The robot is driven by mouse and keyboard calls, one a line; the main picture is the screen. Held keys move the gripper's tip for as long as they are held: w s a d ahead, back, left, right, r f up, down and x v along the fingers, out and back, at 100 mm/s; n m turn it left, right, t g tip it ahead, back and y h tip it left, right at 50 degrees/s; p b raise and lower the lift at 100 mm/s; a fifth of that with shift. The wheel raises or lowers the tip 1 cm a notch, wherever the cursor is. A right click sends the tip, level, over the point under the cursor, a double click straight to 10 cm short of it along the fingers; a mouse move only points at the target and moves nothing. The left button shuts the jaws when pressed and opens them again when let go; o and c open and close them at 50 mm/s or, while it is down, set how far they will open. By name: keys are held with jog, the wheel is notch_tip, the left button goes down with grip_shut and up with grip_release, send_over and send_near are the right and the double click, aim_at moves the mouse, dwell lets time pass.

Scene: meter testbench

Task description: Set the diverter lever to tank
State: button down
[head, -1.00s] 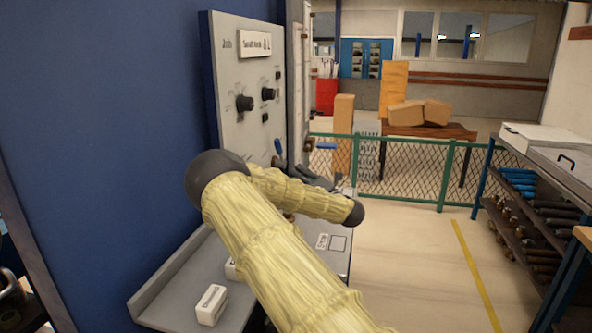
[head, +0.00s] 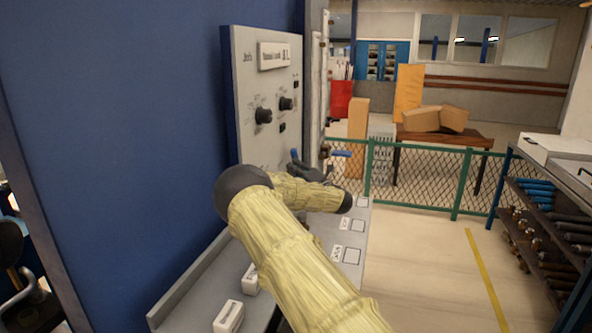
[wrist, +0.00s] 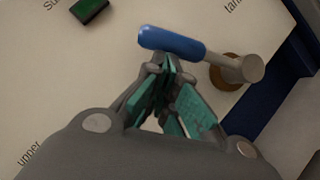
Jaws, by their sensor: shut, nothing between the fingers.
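The diverter lever has a blue grip (wrist: 172,42) and a metal arm joined to a brass-coloured pivot (wrist: 229,77) on the pale panel. In the wrist view the grip points left from the pivot, away from the partly cut-off "tan…" lettering at the top right. My gripper (wrist: 167,68) is shut and empty, its green-padded fingertips right at the underside of the blue grip; I cannot tell if they touch. In the head view the blue grip (head: 295,155) shows just left of my dark gripper (head: 311,172), beside the upright panel (head: 255,85).
A second blue handle (head: 341,153) is right of my gripper. Black knobs (head: 263,116) sit on the panel. A grey bench (head: 190,290) with white blocks (head: 229,317) lies below. A green mesh fence (head: 420,180) stands behind; a pipe rack (head: 545,210) is at right.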

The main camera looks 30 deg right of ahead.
jog(key=shift+d+f, duration=0.1)
jog(key=shift+f, duration=0.05)
